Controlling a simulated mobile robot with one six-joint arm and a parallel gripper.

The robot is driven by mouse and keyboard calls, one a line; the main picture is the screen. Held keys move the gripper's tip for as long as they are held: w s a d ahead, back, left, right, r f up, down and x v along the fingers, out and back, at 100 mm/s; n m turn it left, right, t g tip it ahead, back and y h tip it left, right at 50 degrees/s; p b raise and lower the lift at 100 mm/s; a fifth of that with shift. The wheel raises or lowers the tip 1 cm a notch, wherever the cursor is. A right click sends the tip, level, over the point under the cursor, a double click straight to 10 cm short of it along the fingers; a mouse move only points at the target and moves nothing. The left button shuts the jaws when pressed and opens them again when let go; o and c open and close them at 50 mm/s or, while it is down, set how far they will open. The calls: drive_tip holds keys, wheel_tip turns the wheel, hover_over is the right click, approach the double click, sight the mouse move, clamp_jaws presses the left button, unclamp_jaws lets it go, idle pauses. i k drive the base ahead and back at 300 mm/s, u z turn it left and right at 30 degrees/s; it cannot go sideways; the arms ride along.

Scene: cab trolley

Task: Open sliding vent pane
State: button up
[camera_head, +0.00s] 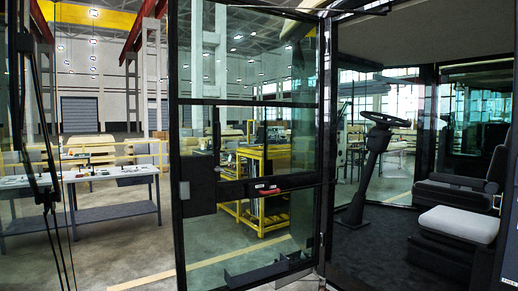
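A glazed cab door (180,145) with a dark frame stands in the middle of the view. A horizontal bar (245,103) splits its glass into an upper pane (248,55) and a lower area. A short dark upright piece (216,132) shows behind or on the glass below that bar. I cannot tell which pane is the sliding vent pane, or whether it is open or shut. A red handle (267,190) sits on the door's dark middle rail, with a dark lock box (200,189) at its left end. My gripper is not in view.
The cab is at the right, with a steering wheel (386,119) on a column, a seat (457,223) and a dark floor. A grey workbench (110,205) stands at the left. A yellow trolley frame (262,222) shows through the door glass. Grey floor lies between bench and door.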

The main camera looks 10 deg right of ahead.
sight(241, 135)
drive_tip(key=z, duration=0.1)
drive_tip(key=k, duration=0.15)
drive_tip(key=u, duration=0.25)
drive_tip(key=i, duration=0.95)
drive_tip(key=u, duration=4.8)
drive_tip(key=i, duration=0.15)
drive_tip(key=z, duration=3)
